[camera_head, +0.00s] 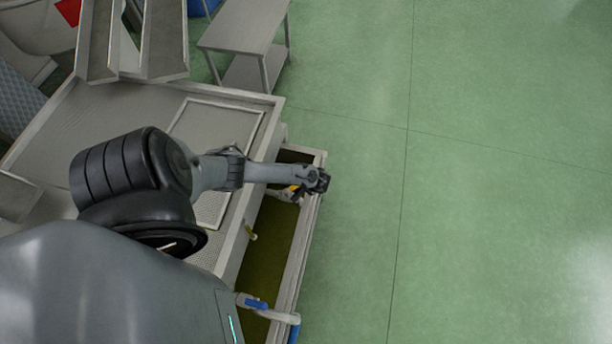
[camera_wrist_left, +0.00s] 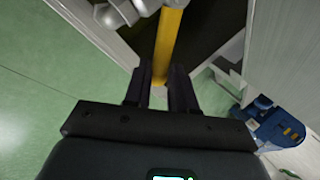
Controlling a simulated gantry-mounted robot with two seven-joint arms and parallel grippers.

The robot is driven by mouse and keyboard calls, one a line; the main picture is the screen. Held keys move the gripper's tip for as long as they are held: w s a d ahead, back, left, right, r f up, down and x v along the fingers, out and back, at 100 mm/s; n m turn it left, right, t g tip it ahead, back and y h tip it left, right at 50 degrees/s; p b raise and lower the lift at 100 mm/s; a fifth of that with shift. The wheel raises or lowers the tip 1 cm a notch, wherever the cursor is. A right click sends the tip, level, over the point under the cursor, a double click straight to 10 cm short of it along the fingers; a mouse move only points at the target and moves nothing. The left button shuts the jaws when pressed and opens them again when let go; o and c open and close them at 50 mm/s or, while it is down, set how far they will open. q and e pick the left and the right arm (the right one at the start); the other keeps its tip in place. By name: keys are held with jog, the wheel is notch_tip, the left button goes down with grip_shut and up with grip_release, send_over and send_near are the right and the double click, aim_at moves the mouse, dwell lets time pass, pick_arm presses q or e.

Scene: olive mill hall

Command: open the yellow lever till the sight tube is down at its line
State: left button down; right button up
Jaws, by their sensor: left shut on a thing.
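The yellow lever (camera_wrist_left: 168,45) runs down from the top of the left wrist view, with its end between my left gripper's fingers. My left gripper (camera_wrist_left: 161,88) is shut on it. In the head view the left gripper (camera_head: 318,181) is over the outer side of the trough, and a bit of the yellow lever (camera_head: 294,189) shows beside it; the rest is hidden by my arm. I cannot make out the sight tube or its line in either view. My right gripper is not in view.
A long metal trough (camera_head: 312,227) with dark greenish liquid runs beside the metal bench (camera_head: 88,125). A small yellowish fitting (camera_head: 251,233) is on the bench side. A blue-handled pipe (camera_head: 257,304) crosses the trough nearer me. Green floor (camera_head: 470,180) is clear to the right.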

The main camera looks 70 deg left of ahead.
pick_arm(q)
jog(key=shift+d+m+t+p, duration=0.35)
jog(key=shift+d+m+t, duration=0.45)
jog(key=shift+m, duration=0.5)
jog(key=shift+d, duration=0.1)
jog(key=c, duration=1)
grip_release()
jog(key=shift+c, duration=0.2)
jog(key=p+v, duration=0.2)
jog(key=v, duration=0.9)
jog(key=shift+f, duration=0.15)
